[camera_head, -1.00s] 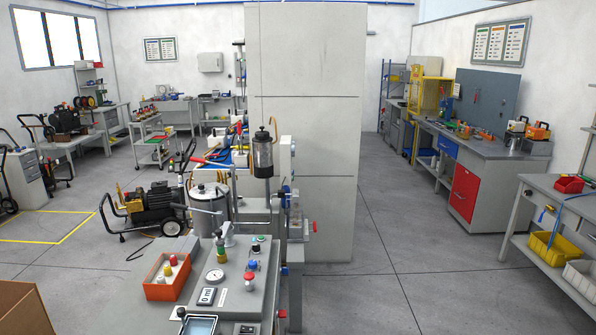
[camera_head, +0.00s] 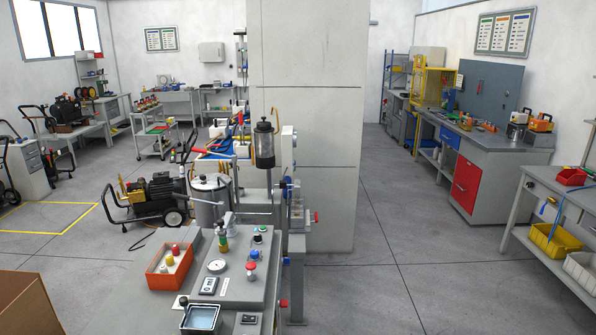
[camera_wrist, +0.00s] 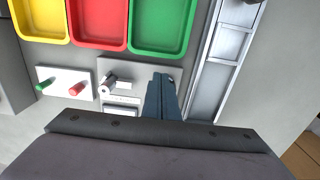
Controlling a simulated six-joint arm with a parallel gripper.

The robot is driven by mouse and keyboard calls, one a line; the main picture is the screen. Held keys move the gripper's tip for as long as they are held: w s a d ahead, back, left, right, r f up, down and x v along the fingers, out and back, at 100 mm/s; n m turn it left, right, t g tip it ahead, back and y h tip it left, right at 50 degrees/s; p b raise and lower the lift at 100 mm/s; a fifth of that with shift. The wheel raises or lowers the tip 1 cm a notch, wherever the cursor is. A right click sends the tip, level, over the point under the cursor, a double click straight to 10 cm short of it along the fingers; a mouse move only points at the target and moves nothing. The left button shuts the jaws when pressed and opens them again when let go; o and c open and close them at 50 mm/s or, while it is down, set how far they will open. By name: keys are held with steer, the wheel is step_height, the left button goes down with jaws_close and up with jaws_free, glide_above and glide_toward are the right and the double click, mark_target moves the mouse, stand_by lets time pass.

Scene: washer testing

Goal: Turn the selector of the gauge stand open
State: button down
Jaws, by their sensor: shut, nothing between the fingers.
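In the wrist view my gripper (camera_wrist: 163,78) is shut and empty, its blue-grey fingers over the right part of a pale plate (camera_wrist: 135,72). A silver knob or lever (camera_wrist: 107,87) stands on that plate, left of the fingers and apart from them. I cannot tell whether it is the selector. A dark part shows beside the fingertips, partly hidden. In the head view a round gauge (camera_head: 217,266) sits on a grey sloped panel (camera_head: 238,285). I cannot tell whether this is the gauge stand. My gripper is not identifiable in the head view.
Yellow (camera_wrist: 40,18), red (camera_wrist: 98,22) and green (camera_wrist: 161,24) trays line the top of the wrist view.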

steer(key=shift+w+d, duration=0.2)
steer(key=shift+d, duration=0.15)
step_height(320, 180, up, 6)
steer(key=p, duration=0.4)
stand_by(0.4)
steer(key=shift+p, duration=0.3)
steer(key=s+p, duration=0.1)
steer(key=s+r+p, duration=0.1)
steer(key=s+p, duration=0.1)
steer(key=shift+f, duration=0.15)
